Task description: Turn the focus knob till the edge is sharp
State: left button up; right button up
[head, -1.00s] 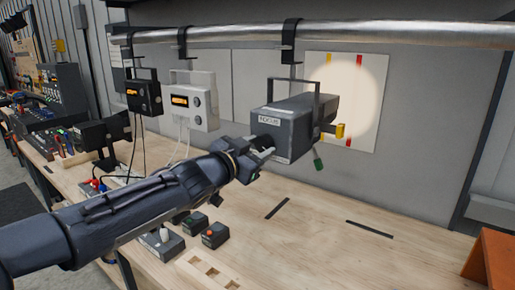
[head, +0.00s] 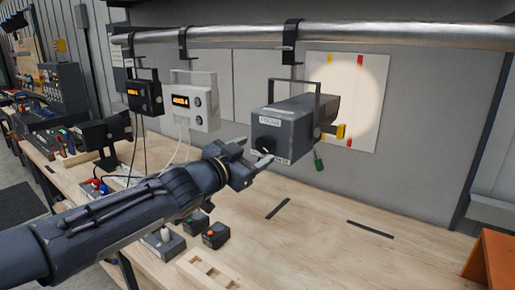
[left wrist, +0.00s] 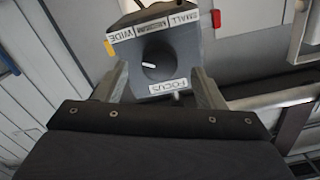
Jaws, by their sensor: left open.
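The grey lamp (head: 300,125) hangs from the pipe. Its black round focus knob (head: 267,147) is on the back face, under a "FOCUS" label; the knob with its white pointer line also shows in the left wrist view (left wrist: 156,66). My left gripper (head: 252,152) is open and empty, just off the back face. In the left wrist view its fingers (left wrist: 160,84) stand on either side of the knob with gaps, not gripping it. My right gripper is not in view.
The pipe (head: 330,33) runs above the bench. A black box (head: 144,97) and a white box (head: 193,101) with displays hang left of the lamp. A yellow tab (head: 340,131) and green-tipped lever (head: 319,164) stick out of the lamp. The bench (head: 310,220) below is mostly clear.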

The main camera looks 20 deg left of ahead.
pick_arm(q)
jog(key=p+v, duration=0.1)
jog(key=v, duration=0.4)
jog(key=shift+s, duration=0.15)
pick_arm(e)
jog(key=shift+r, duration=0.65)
pick_arm(q)
jog(key=shift+a, duration=0.1)
